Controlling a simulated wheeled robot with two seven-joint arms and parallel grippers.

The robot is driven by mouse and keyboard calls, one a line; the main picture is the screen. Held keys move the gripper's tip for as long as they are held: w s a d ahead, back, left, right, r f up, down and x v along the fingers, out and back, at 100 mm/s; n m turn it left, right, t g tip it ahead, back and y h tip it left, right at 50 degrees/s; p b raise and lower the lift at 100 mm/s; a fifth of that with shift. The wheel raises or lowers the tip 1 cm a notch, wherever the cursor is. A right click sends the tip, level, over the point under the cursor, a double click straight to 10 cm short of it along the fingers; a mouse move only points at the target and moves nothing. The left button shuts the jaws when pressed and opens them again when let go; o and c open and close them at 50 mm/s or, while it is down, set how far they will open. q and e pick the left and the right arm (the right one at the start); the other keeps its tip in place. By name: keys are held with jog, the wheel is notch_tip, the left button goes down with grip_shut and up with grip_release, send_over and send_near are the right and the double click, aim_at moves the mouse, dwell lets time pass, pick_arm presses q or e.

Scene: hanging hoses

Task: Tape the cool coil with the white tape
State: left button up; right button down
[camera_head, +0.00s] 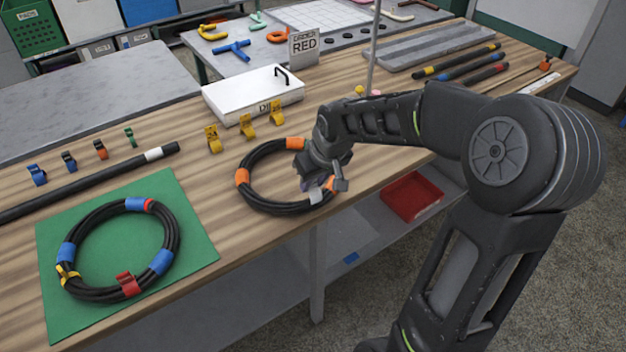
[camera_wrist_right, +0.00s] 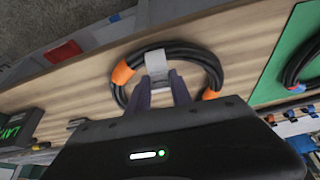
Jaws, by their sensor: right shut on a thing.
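A black hose coil with orange bands (camera_head: 262,203) lies on the wooden table in the middle. A second coil with blue bands (camera_head: 78,227) lies on a green mat (camera_head: 52,315) at left; it also carries a red clip and a yellow clip. My right gripper (camera_head: 327,186) is at the right side of the orange-banded coil. It is shut on a white tape piece (camera_wrist_right: 156,64), which lies across that coil's hoses in the wrist view. I cannot tell whether the tape wraps fully around. My left gripper is not in view.
Several yellow clips (camera_head: 213,139) sit before the box. A long black hose (camera_head: 95,183) lies at left. A red tray (camera_head: 411,197) is on the lower shelf.

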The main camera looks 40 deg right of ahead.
aim_at(314, 189)
jog(key=shift+f, duration=0.15)
jog(key=shift+f+b, duration=0.9)
jog(key=shift+b, duration=0.05)
jog(key=shift+f+b, duration=0.5)
jog(key=shift+f, duration=0.1)
dwell(0.5)
